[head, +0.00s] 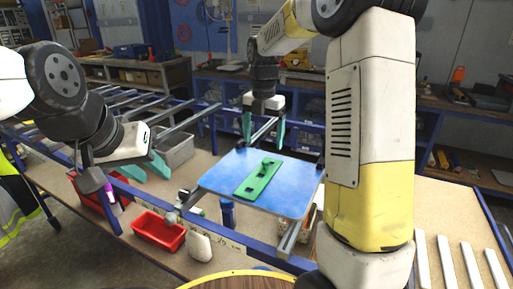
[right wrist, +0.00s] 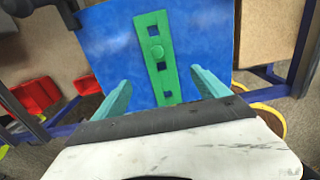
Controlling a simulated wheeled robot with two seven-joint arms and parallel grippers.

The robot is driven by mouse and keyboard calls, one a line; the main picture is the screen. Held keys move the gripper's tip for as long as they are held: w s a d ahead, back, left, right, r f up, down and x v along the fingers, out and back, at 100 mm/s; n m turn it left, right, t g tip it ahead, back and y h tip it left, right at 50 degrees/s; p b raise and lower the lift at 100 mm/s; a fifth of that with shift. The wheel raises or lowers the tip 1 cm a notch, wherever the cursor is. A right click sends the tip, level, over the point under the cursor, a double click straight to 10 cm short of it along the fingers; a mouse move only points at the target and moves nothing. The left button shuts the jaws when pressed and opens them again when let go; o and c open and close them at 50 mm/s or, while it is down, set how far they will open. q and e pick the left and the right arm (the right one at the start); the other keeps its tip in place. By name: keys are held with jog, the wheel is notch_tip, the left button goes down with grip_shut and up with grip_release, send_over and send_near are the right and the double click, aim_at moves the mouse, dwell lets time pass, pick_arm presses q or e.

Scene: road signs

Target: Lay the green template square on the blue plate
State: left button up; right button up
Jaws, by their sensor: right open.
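The blue plate (head: 290,203) lies across the blue frame in the middle of the head view. The green template (head: 258,180), a long strip with holes and a raised knob, lies on the plate. It runs roughly along the plate's side edges; I cannot tell whether it is exactly square. In the right wrist view the template (right wrist: 155,60) runs up the plate (right wrist: 205,45) between the finger lines. My right gripper (head: 264,140) is open and empty near the plate's far edge, apart from the template. My left gripper (head: 147,171) is open and empty, left of the plate.
A red bin (head: 158,232), a white bottle (head: 200,247) and a blue cylinder (head: 228,213) stand near the frame's front left. A grey bin (head: 176,150) stands behind my left gripper. White strips (head: 447,262) lie on the right table.

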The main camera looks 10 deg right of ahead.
jog(key=s+d+r+m+t+y, duration=0.1)
jog(key=s+r+m, duration=0.3)
jog(key=s+m, duration=0.25)
jog(key=s+d+r+m+t, duration=0.1)
jog(key=s+r+m+t, duration=0.1)
jog(key=s+r+m, duration=0.4)
jog(key=s+f+m+t+y, duration=0.1)
jog(key=s+f+m+t, duration=0.2)
jog(key=s+m, duration=0.8)
jog(key=shift+s+d+f+m, duration=0.3)
jog(key=shift+d+m, duration=0.05)
jog(key=shift+m, duration=2.2)
